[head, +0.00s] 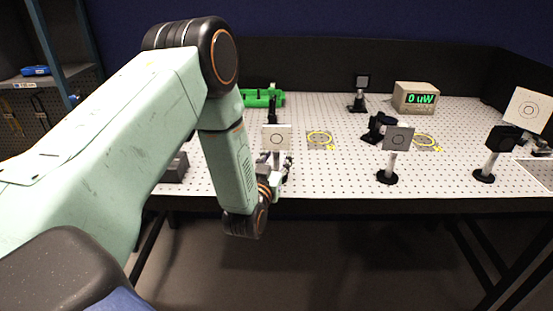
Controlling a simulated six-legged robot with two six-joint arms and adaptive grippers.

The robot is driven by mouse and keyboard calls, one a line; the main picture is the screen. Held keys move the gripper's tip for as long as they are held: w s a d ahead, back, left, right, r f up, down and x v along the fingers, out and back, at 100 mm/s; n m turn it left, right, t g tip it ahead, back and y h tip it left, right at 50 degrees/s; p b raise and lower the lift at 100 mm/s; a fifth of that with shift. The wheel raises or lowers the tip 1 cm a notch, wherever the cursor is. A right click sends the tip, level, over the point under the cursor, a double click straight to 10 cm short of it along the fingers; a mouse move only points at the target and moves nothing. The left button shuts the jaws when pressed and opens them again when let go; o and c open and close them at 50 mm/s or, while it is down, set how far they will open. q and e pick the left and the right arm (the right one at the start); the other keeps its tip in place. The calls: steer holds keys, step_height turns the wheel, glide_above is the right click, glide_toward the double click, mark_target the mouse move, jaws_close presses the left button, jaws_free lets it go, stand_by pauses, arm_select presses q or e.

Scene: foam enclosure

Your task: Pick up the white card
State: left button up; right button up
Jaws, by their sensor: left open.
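A grey card (398,139) stands on a post right of centre. My right gripper does not show.
The perforated white table (335,175) has bare room at its front middle. A meter (414,97) reading "0 uW" stands at the back. Yellow coils (320,138), black mounts (379,127), a green object (262,98) and a dark block (175,168) are around.

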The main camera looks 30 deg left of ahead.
arm_select(q)
steer(key=shift+c, duration=0.5)
jaws_close()
steer(key=shift+w, duration=0.1)
